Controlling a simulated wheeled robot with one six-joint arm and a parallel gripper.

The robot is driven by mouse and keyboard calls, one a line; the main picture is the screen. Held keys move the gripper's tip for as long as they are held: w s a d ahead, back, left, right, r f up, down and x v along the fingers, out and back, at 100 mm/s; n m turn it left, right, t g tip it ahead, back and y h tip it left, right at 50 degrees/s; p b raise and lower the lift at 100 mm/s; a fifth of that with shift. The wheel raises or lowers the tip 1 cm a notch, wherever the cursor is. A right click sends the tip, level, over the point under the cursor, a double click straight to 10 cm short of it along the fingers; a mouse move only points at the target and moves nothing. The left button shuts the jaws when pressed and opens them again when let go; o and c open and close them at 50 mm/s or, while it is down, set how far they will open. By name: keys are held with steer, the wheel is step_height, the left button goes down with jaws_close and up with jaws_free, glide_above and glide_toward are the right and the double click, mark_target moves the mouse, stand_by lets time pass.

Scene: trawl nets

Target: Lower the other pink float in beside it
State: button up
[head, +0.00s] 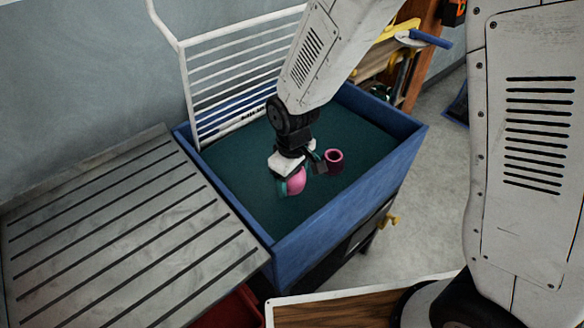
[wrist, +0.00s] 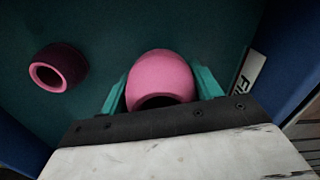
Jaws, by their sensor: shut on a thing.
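My gripper (wrist: 162,95) is shut on a pink float (wrist: 161,73), with a teal finger on each side of it. In the head view this float (head: 297,181) hangs below my wrist, inside the blue bin (head: 338,203). I cannot tell whether it touches the dark green bottom. A second pink float (head: 334,160) with a dark hole lies in the bin, to the right of the held one. In the wrist view this second float (wrist: 58,68) is at the left, apart from the held float, with its hole showing.
A white wire rack (head: 235,75) stands along the bin's back left side. A slatted metal table (head: 120,225) adjoins the bin on the left. The bin's floor (head: 240,175) is clear around the floats. A white label (wrist: 247,77) is on the bin wall.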

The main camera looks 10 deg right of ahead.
steer(key=shift+f, duration=2.9)
steer(key=o, duration=1.3)
